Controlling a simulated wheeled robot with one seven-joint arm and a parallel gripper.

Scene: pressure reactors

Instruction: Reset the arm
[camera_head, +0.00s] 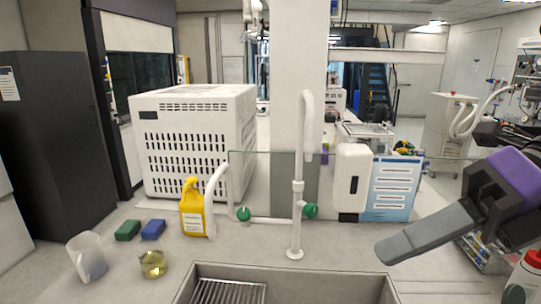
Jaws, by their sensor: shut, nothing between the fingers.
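My gripper (388,250) comes in from the right side of the view. Its long grey fingers are pressed together and point left and slightly down, with nothing held. The purple and dark part of my arm (505,180) is behind the fingers at the right edge. The fingertips are in the air, in front of the blue-and-white poster and above the right end of the sink (320,272) as seen here. The rest of my arm is out of view.
A white tap (297,200) stands behind the sink. A yellow bottle (192,215), two sponges (139,230), a beaker (87,256) and a small glass vessel (153,265) stand left. A red-capped bottle (523,280) is at lower right, below my arm.

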